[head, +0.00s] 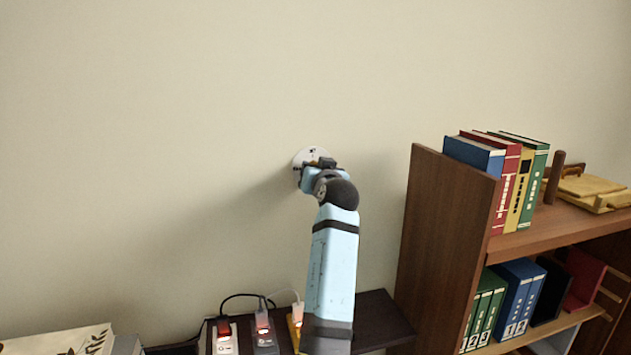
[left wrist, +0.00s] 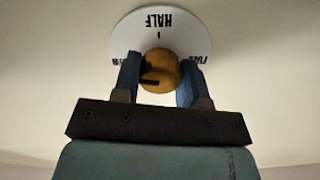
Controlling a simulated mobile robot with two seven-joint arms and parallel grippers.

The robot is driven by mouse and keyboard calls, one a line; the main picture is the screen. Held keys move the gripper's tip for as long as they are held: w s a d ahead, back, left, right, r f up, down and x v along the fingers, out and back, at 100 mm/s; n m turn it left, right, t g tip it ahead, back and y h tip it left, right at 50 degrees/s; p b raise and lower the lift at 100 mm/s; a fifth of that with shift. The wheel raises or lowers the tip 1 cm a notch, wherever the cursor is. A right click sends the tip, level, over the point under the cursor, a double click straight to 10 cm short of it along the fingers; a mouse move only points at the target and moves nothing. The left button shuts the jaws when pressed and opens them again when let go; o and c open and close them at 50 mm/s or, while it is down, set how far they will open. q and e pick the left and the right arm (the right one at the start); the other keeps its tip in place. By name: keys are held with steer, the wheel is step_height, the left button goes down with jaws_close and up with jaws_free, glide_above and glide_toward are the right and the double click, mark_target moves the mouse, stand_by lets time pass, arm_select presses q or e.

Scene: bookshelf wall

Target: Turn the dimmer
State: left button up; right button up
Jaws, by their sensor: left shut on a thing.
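The dimmer is a round white plate (head: 311,153) on the wall, mostly hidden behind my left gripper in the head view. In the left wrist view the plate (left wrist: 176,24) shows the word HALF and a small tick, upside down, with partly covered words at both sides. A yellow-brown knob (left wrist: 159,71) with a dark mark stands out from its middle. My left gripper (left wrist: 160,80) is at the plate, its two blue fingers on either side of the knob, shut on it. The dark mark points to the left in that view. My right gripper is in neither view.
A wooden bookshelf (head: 446,220) with books stands at the right. Below my arm, a dark low shelf (head: 375,312) holds power strips with red switches (head: 224,335) and cables. The wall around the dimmer is bare.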

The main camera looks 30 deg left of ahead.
arm_select(q)
steer(key=shift+f+n+b, duration=0.1)
steer(key=shift+n+b, duration=0.55)
steer(key=shift+n, duration=0.45)
steer(key=o, duration=0.9)
steer(key=shift+d, duration=0.1)
